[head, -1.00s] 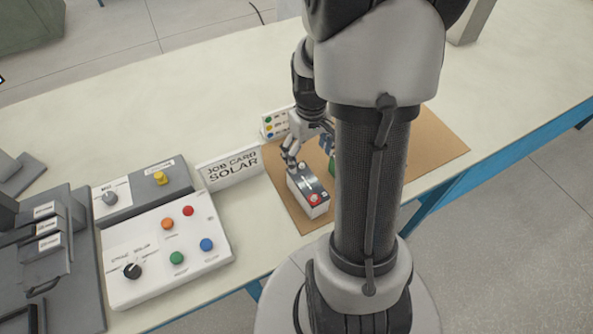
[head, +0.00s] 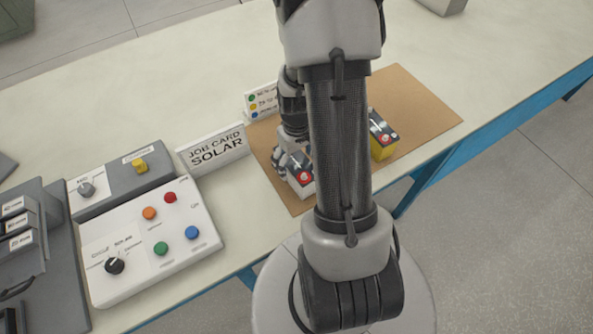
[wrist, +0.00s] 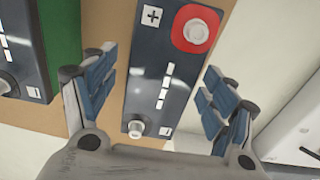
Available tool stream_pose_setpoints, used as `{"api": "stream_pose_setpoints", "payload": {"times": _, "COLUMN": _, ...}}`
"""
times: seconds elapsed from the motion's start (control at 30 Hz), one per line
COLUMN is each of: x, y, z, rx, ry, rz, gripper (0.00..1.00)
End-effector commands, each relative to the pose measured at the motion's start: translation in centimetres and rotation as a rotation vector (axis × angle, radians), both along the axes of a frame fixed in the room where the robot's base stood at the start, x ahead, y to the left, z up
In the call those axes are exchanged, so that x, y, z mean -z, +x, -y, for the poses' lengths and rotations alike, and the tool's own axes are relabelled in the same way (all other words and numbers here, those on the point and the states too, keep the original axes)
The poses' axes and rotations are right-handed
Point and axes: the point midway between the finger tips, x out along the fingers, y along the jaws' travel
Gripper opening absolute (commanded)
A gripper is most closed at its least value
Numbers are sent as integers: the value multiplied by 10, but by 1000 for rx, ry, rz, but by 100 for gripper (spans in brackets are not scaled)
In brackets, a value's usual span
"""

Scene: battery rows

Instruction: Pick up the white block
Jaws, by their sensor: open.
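The white block (head: 302,185) is a battery-like box with white sides, a dark top and a red-ringed terminal. It sits on the brown mat (head: 423,101), partly hidden by my gripper and arm in the head view. In the wrist view its dark top (wrist: 168,68) lies below and between my fingers, with the red ring at the top and a plain terminal at the bottom. My gripper (wrist: 157,88) is open, one blue-padded finger on each side of the block and nothing held. Whether the pads touch its sides I cannot tell.
A green block (wrist: 64,45) stands close left in the wrist view. A yellow block (head: 380,149) is right of my arm in the head view. The job card sign (head: 213,150) and a control panel (head: 150,240) are to the left. The mat's right part is clear.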

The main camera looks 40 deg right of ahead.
Motion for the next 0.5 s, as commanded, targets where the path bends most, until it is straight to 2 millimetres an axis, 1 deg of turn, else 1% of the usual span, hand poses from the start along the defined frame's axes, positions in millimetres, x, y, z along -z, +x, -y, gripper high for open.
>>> {"api": "stream_pose_setpoints", "payload": {"times": 0.03, "x": 8, "y": 0, "z": 0, "rx": 0, "ry": 0, "rz": -1, "gripper": 78}}
{"api": "stream_pose_setpoints", "payload": {"times": 0.07, "x": 9, "y": 0, "z": 0, "rx": 0, "ry": 0, "rz": -1, "gripper": 78}}
{"api": "stream_pose_setpoints", "payload": {"times": 0.27, "x": 9, "y": 1, "z": 0, "rx": 0, "ry": -1, "rz": 1, "gripper": 78}}
{"api": "stream_pose_setpoints", "payload": {"times": 0.5, "x": 8, "y": 1, "z": 0, "rx": 0, "ry": 0, "rz": 1, "gripper": 62}}
